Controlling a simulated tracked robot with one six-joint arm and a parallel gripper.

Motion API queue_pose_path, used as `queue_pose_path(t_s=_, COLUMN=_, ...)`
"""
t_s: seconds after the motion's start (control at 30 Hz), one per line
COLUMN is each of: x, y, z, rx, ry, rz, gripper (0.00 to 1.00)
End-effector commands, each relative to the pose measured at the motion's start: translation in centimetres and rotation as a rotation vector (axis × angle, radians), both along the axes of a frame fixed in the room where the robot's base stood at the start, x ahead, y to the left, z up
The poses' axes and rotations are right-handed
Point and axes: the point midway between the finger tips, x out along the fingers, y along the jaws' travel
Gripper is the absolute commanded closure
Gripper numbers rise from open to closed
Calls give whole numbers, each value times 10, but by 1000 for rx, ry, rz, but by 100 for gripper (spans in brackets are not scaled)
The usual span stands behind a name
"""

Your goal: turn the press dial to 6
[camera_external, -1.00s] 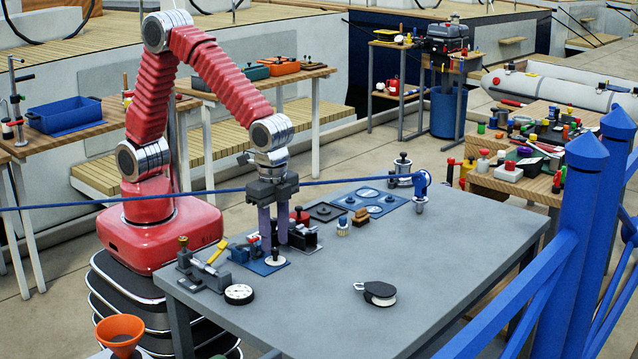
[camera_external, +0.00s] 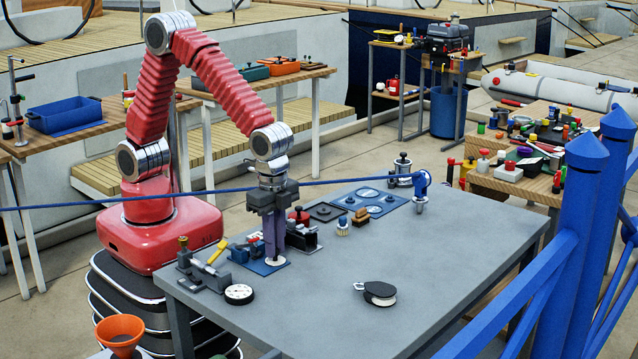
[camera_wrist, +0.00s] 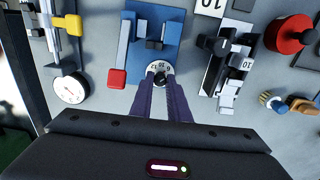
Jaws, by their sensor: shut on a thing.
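The press dial (camera_wrist: 150,69) is a small white disc with dark numbers and a dark knob at its middle. It lies at the near end of a blue press plate (camera_wrist: 168,22). In the outside view the white disc (camera_external: 274,262) shows under my fingertips. My gripper (camera_wrist: 160,78) points down at the dial, its two purple fingers close together and shut on the dial's knob. It also shows in the outside view (camera_external: 273,256). The fingers hide part of the disc, and I cannot tell which number the dial is set to.
A round white gauge (camera_external: 239,294) and a yellow-handled fixture (camera_external: 207,262) stand left of the press.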

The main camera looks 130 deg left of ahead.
Motion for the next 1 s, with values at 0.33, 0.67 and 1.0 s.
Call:
queue_pose_path(t_s=0.33, x=0, y=-1, z=0, rx=-1, ry=0, rz=43, gripper=100)
queue_pose_path(t_s=0.67, x=0, y=0, z=0, rx=-1, ry=2, rz=97, gripper=100)
queue_pose_path(t_s=1.0, x=0, y=0, z=0, rx=0, ry=1, rz=96, gripper=68)
